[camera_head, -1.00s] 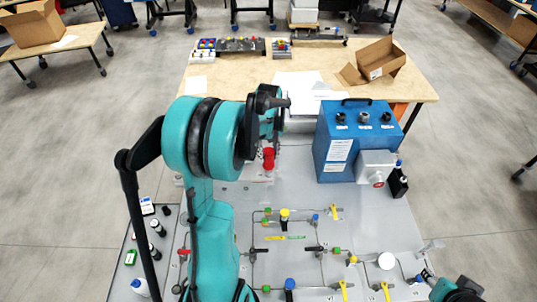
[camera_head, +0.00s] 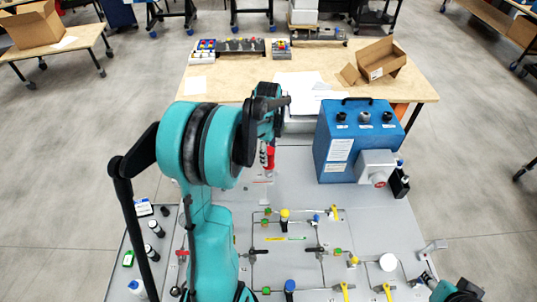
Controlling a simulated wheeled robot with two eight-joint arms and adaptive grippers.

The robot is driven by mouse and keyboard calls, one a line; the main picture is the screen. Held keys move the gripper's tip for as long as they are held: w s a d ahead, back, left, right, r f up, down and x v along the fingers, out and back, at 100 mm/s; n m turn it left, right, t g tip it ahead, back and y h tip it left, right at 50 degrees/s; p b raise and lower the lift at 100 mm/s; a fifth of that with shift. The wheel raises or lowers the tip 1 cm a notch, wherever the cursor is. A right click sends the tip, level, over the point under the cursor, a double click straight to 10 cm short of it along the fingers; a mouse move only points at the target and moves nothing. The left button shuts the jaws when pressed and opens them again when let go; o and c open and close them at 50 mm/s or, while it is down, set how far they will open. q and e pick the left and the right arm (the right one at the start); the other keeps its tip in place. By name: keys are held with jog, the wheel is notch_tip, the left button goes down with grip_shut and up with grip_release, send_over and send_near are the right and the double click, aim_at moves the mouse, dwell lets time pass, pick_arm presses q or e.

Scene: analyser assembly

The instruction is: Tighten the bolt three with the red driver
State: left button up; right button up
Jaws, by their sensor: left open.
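A red driver (camera_head: 270,157) shows beside the wrist of my left arm, near the back of the grey panel, partly hidden by the arm. My left gripper (camera_head: 263,153) is open, close to the driver. I cannot tell whether they touch. Bolt three cannot be told apart among the small fittings on the panel (camera_head: 300,190). Part of my right arm shows at the lower right corner, but its gripper is not in view.
A blue analyser box (camera_head: 350,118) stands at the right of the panel. Tubing with yellow, green and blue fittings (camera_head: 285,213) covers the front. A wooden table (camera_head: 235,85) with an open cardboard box (camera_head: 380,58) stands behind. Bottles (camera_head: 155,228) stand at the left.

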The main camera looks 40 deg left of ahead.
pick_arm(q)
jog(key=n, duration=0.7)
jog(key=shift+b, duration=0.4)
jog(key=n, duration=0.3)
jog(key=shift+n, duration=0.3)
jog(key=n, duration=0.4)
jog(key=shift+b, duration=0.35)
grip_shut()
jog(key=m, duration=0.4)
jog(key=shift+m+b, duration=0.35)
jog(key=shift+m, duration=0.05)
grip_release()
jog(key=shift+m, duration=0.6)
